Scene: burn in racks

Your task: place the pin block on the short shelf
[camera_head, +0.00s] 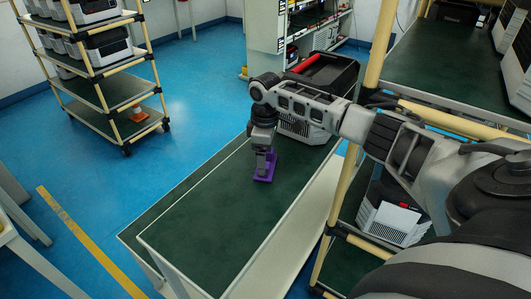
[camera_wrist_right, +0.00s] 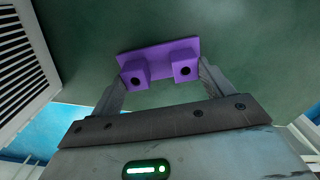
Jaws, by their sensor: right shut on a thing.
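The purple pin block (camera_head: 269,171) is at the green top of the long, low white-sided shelf (camera_head: 205,215) in the head view. In the right wrist view the pin block (camera_wrist_right: 158,57) shows a flat plate and two square bosses with dark holes. My right gripper (camera_head: 264,163) points down at it, with its fingers (camera_wrist_right: 162,75) shut on the block's two sides. I cannot tell whether the block touches the green surface or hangs just above it. My left gripper is not in view.
A black and grey case with a red handle (camera_head: 325,72) stands at the shelf's far end, close to my right arm. A yellow-post rack (camera_head: 345,205) stands at the right. The near part of the green top is clear. A wheeled rack (camera_head: 110,88) stands at the left.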

